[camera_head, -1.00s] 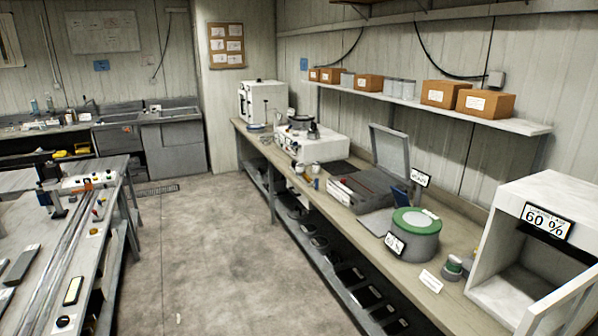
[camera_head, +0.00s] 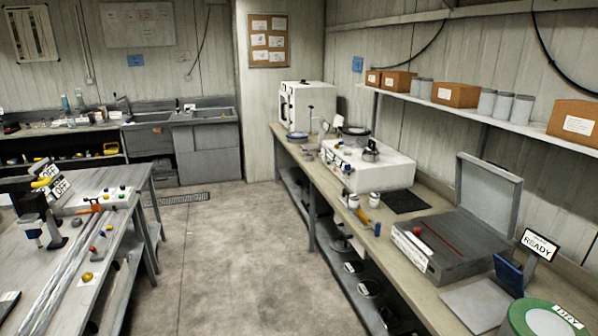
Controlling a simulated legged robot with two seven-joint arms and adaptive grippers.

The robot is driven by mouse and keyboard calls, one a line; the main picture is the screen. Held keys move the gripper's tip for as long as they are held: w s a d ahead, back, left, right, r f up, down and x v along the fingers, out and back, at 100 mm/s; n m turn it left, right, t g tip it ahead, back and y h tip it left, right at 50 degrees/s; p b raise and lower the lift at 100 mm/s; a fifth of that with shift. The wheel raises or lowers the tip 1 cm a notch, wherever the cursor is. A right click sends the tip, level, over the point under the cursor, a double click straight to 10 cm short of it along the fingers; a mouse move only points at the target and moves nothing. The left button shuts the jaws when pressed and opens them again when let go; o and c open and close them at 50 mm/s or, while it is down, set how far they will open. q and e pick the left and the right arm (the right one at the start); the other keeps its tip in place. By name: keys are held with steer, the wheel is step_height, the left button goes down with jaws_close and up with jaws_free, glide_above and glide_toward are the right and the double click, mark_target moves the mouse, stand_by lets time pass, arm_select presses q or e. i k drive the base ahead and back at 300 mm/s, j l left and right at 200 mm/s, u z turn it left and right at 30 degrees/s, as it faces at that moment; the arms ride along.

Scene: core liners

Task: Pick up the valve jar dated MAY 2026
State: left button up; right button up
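No jar with a readable MAY 2026 date shows in the head view. Two small white jars, a left one (camera_head: 352,201) and a right one (camera_head: 374,200), stand on the right bench in front of the white bench unit. Their labels are too small to read. Several grey cylindrical containers, one of them here (camera_head: 521,109), stand on the wall shelf, with no date I can read. Neither of my grippers is in view.
A cluttered table (camera_head: 115,245) stands at left. The floor (camera_head: 230,270) between them is clear.

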mark_target(354, 199)
steer(key=i+z, duration=0.15)
steer(key=i, duration=0.3)
steer(key=i+j+z, duration=0.2)
steer(key=i, duration=0.3)
steer(key=i+j+z, duration=0.15)
steer(key=i, duration=0.3)
steer(key=i+j+z, duration=0.2)
steer(key=i, duration=0.25)
